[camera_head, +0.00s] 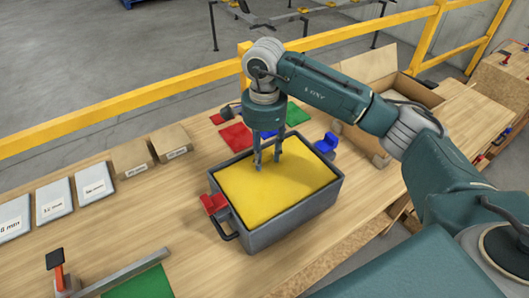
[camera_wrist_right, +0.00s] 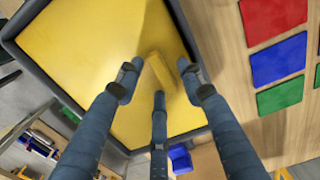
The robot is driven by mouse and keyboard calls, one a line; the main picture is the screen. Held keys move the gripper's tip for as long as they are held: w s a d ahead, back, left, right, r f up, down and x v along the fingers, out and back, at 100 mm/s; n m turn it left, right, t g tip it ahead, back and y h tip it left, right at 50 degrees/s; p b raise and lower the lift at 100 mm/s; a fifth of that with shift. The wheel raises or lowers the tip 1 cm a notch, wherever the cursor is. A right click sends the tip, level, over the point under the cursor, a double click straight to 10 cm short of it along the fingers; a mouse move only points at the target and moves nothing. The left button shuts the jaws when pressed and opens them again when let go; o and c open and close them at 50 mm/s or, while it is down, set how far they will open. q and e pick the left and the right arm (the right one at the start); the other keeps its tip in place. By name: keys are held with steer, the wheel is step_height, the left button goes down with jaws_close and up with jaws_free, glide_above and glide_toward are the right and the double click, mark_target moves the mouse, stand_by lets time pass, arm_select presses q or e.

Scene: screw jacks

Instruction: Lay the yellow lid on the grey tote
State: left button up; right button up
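The yellow lid (camera_head: 275,185) lies flat within the rim of the grey tote (camera_head: 290,225), which stands on the wooden bench. The lid fills most of the right wrist view (camera_wrist_right: 100,50), with a raised yellow grip (camera_wrist_right: 160,72) on it. My right gripper (camera_head: 267,165) points down over the lid's far part. In the wrist view its three fingers (camera_wrist_right: 160,85) stand apart around the raised grip, with visible gaps, so it is open. The tote's dark rim (camera_wrist_right: 45,80) frames the lid. My left gripper is not in view.
A red clamp-like piece (camera_head: 214,203) sits at the tote's left end, a blue one (camera_head: 327,143) at its right end. Coloured mats (camera_head: 236,136) lie behind. A cardboard box (camera_head: 360,140) stands right; labelled plates (camera_head: 53,200) lie left. A yellow rail (camera_head: 130,106) runs behind the bench.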

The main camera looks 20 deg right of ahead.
steer(key=shift+r, duration=0.1)
steer(key=shift+r, duration=0.2)
step_height(320, 180, up, 6)
steer(key=shift+w+r+b, duration=0.1)
steer(key=shift+b, duration=1.05)
steer(key=shift+r, duration=2.75)
